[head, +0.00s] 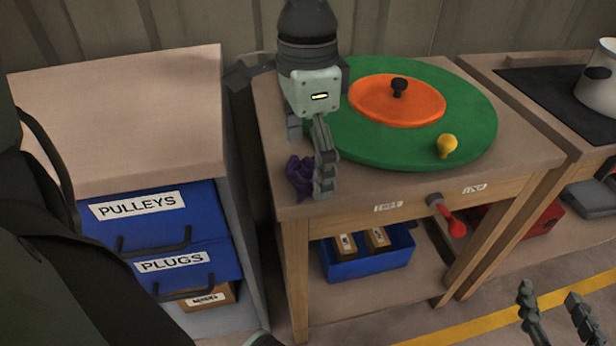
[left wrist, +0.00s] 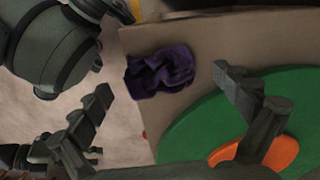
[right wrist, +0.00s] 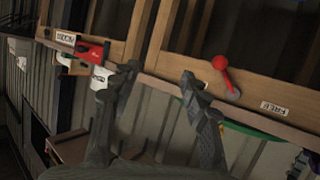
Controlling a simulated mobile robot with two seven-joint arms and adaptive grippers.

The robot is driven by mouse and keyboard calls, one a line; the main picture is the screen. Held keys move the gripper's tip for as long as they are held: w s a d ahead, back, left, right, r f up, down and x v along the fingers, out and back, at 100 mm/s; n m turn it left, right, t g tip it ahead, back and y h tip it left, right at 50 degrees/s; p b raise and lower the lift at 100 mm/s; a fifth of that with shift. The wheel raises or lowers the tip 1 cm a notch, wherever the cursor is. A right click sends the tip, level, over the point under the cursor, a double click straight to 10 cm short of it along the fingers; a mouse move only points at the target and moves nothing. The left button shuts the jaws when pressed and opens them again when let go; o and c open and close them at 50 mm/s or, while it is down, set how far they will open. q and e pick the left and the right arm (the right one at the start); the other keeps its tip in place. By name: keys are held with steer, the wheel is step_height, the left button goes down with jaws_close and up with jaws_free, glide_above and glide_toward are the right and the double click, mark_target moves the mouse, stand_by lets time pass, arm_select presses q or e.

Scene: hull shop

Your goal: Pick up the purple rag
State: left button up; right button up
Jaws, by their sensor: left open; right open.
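The purple rag (head: 298,178) lies crumpled at the front left corner of the wooden workbench top (head: 350,190). In the left wrist view the rag (left wrist: 160,70) shows near the bench edge, between and beyond the two spread fingertips. My left gripper (head: 312,180) is open at that corner, with one finger just right of the rag in the head view. The other finger is mostly hidden there, and I cannot tell if either touches the rag. My right gripper (head: 548,292) is open and empty low at the right, in front of the benches; its fingers show in the right wrist view (right wrist: 162,75).
A green disc (head: 470,115) with an orange disc (head: 375,105) and yellow knob (head: 447,146) covers much of the bench. A red-handled lever (head: 450,215) sticks out in front. A cabinet with blue bins (head: 200,218) stands left; a pot (head: 598,80) stands right.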

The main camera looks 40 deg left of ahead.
mark_target(308, 165)
arm_select(q)
steer(key=shift+f, duration=0.6)
steer(key=c, duration=0.8)
arm_select(e)
steer(key=shift+w+a+r+t, duration=0.1)
steer(key=shift+a+r+t, duration=0.2)
steer(key=shift+r, duration=0.15)
steer(key=shift+w+a+r+t, duration=0.1)
steer(key=shift+a+r+t, duration=0.15)
steer(key=shift+r, duration=0.2)
arm_select(q)
steer(key=shift+r, duration=0.15)
steer(key=shift+r, duration=0.25)
step_height(308, 165, up, 4)
steer(key=shift+r+p, duration=0.1)
steer(key=shift+p, duration=0.7)
step_height(308, 165, up, 5)
steer(key=shift+f+p, duration=0.15)
steer(key=shift+p, duration=0.45)
arm_select(e)
steer(key=s+d+f+m+g+h, duration=0.1)
steer(key=s+d+f+g+h, duration=0.2)
steer(key=s+d+f+g, duration=0.4)
steer(key=shift+s+d+f+h, duration=0.4)
steer(key=shift+d+f, duration=1.15)
steer(key=shift+f, duration=0.3)
steer(key=shift+g, duration=0.25)
